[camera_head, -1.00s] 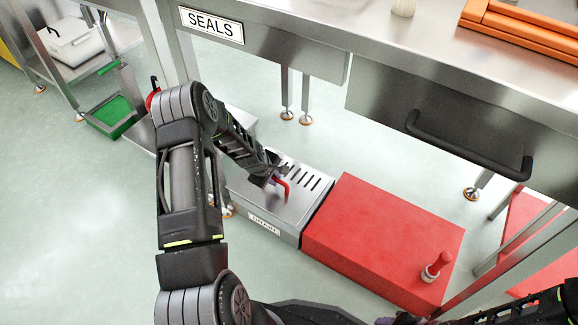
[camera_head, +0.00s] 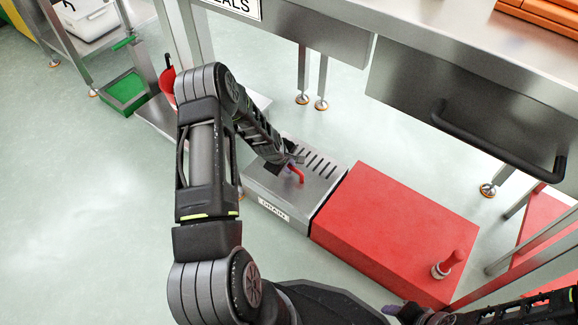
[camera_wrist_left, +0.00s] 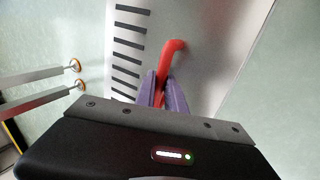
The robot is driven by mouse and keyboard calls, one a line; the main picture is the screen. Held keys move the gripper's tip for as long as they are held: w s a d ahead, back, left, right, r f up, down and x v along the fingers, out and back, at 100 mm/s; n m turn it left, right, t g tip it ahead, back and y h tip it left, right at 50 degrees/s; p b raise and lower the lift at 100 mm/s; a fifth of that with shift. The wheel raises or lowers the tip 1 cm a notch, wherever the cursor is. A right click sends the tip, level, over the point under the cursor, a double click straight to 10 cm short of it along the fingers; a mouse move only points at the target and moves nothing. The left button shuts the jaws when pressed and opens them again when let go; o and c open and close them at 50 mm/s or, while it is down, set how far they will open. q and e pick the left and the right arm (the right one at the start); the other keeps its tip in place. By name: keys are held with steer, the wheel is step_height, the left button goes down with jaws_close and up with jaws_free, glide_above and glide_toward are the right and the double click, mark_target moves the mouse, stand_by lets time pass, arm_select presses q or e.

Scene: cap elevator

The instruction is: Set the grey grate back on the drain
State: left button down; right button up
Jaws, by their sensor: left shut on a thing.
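The grey slotted grate (camera_head: 322,163) lies at the top of the steel box labelled DRAIN (camera_head: 257,202), near the middle of the head view. I cannot tell whether it sits fully flush. Its bent red handle (camera_head: 298,176) stands up from the plate. My left gripper (camera_head: 291,163) is at the handle. In the left wrist view its purple fingers (camera_wrist_left: 163,92) are shut on the red handle (camera_wrist_left: 174,48), above the slotted plate (camera_wrist_left: 205,50). The arm hides part of the box's left side. My right gripper (camera_head: 394,309) is at the bottom edge, mostly cut off.
A red block (camera_head: 395,225) with a red knob (camera_head: 447,265) stands against the box's right side. A steel bench (camera_head: 440,50) with a drawer handle overhangs behind. The floor at left is clear.

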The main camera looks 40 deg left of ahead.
arm_select(q)
steer(key=c, duration=1.4)
jaws_free()
steer(key=shift+r, duration=0.15)
steer(key=shift+s+r, duration=0.1)
steer(key=shift+r, duration=0.15)
steer(key=p+v, duration=0.4)
steer(key=v, duration=0.7)
steer(key=shift+s, duration=0.15)
steer(key=shift+d+r, duration=0.1)
